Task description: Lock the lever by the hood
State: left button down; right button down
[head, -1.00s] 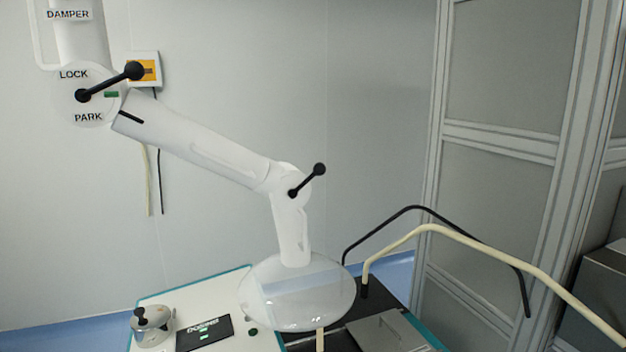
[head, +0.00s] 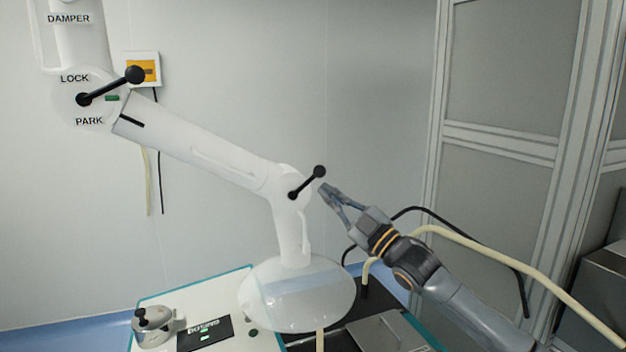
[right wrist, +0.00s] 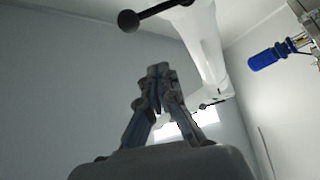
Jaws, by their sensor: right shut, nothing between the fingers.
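The lever by the hood (head: 307,182) is black with a ball end. It sits on the lower joint of the white arm, its ball pointing up and to the right. The clear round hood (head: 297,310) hangs below this joint. My right gripper (head: 326,191) is just right of and slightly below the lever's ball, fingers shut and empty; I cannot tell if they touch. In the right wrist view my right gripper (right wrist: 158,72) shows closed fingertips, with a large black lever (right wrist: 155,12) above them. My left gripper is not in view.
Another black lever (head: 110,86) sits at the upper joint, between LOCK and PARK labels. Black and cream hoses (head: 485,245) arch behind my right arm. A white-topped bench (head: 240,283) stands below. A blue-handled object (right wrist: 264,58) shows in the right wrist view.

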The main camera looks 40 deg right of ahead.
aim_at(308, 182)
jog(key=p+x, duration=0.5)
jog(key=x, duration=0.4)
jog(key=d+f+p, duration=0.1)
jog(key=d+f, duration=0.2)
jog(key=shift+w+f+p, duration=0.1)
jog(key=shift+p, duration=0.3)
jog(key=shift+a, duration=0.1)
jog(key=m+h+b, duration=0.1)
jog(key=m+t+h+b, duration=0.1)
jog(key=m, duration=0.1)
jog(key=d+f+m+h+b, duration=0.1)
jog(key=shift+m+t, duration=0.3)
